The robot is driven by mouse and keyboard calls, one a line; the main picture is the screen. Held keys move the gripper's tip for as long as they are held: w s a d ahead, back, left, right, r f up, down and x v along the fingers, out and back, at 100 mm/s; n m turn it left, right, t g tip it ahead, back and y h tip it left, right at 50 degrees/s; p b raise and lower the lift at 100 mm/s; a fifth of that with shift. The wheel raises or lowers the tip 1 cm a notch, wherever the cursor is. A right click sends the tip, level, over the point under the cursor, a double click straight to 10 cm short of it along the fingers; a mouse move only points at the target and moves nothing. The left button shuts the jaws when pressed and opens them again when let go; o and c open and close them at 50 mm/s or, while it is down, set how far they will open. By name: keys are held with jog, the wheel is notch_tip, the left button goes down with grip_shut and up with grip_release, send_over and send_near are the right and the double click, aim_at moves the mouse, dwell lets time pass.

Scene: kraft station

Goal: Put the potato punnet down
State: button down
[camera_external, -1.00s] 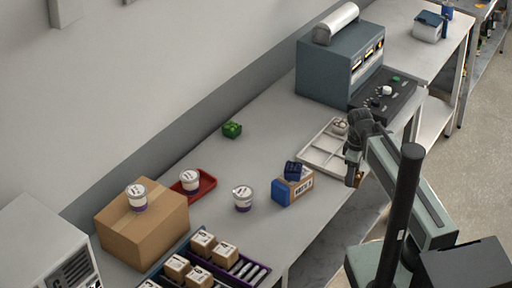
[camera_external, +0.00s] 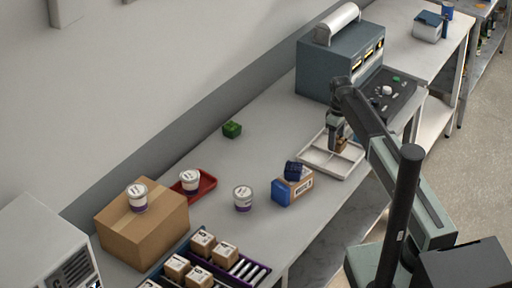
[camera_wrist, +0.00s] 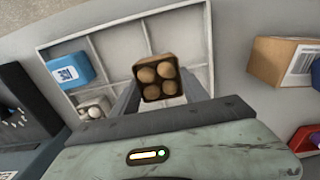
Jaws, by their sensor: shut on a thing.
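The potato punnet (camera_wrist: 158,80) is a small brown tray with several round potatoes. My gripper (camera_wrist: 165,88) is shut on it, with a finger at each side. In the external view my gripper (camera_external: 338,143) points down over the white divided tray (camera_external: 318,166), and the punnet (camera_external: 342,146) shows partly behind the fingers. In the wrist view the tray (camera_wrist: 112,46) lies beneath the punnet, with bare compartments around it. I cannot tell whether the punnet touches the tray.
A dark control panel (camera_external: 388,98) is behind.

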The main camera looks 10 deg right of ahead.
jog(key=w, duration=0.9)
jog(key=shift+a+f+b, duration=0.25)
jog(key=shift+f+b, duration=0.05)
jog(key=shift+f, duration=0.1)
notch_tip(320, 180, down, 4)
jog(key=b, duration=0.4)
jog(key=shift+r, duration=0.25)
jog(key=shift+f, duration=0.25)
jog(key=c, duration=0.6)
grip_release()
jog(key=shift+r, duration=0.1)
jog(key=shift+r, duration=0.1)
notch_tip(320, 180, up, 12)
jog(key=p, duration=1.3)
jog(key=s+d+m, duration=0.2)
jog(key=s+m, duration=0.1)
jog(key=s, duration=0.7)
jog(key=s+d+m, duration=0.1)
jog(key=s+m, duration=0.2)
jog(key=s, duration=0.7)
jog(key=s+d+m, duration=0.2)
jog(key=s+m, duration=0.1)
jog(key=s, duration=0.8)
jog(key=shift+d, duration=0.3)
